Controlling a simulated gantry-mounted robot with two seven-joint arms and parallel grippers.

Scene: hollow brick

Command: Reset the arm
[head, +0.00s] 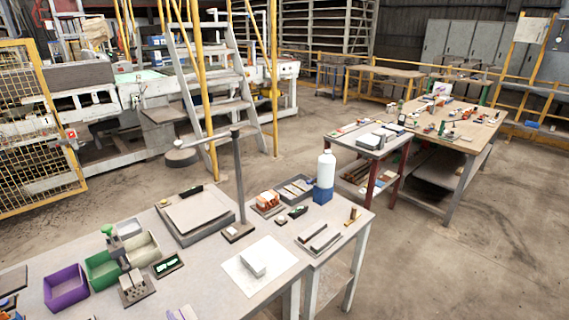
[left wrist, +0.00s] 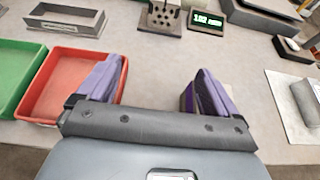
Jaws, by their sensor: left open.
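My left gripper (left wrist: 158,85) is open, with two purple fingers spread apart and nothing between them. In the head view only purple tips, apparently of my left gripper (head: 182,313), show at the bottom edge. In the left wrist view it hangs over the grey workbench (left wrist: 160,150), its left finger overlapping the right side of a red bin (left wrist: 70,82). A pale block (head: 254,262) lies on a white sheet (head: 236,271); it shows as a grey block at the right in the left wrist view (left wrist: 306,98). My right gripper is not in view.
A stand post (head: 239,180) rises behind the sheet. A white bottle (head: 326,168) stands farther back.

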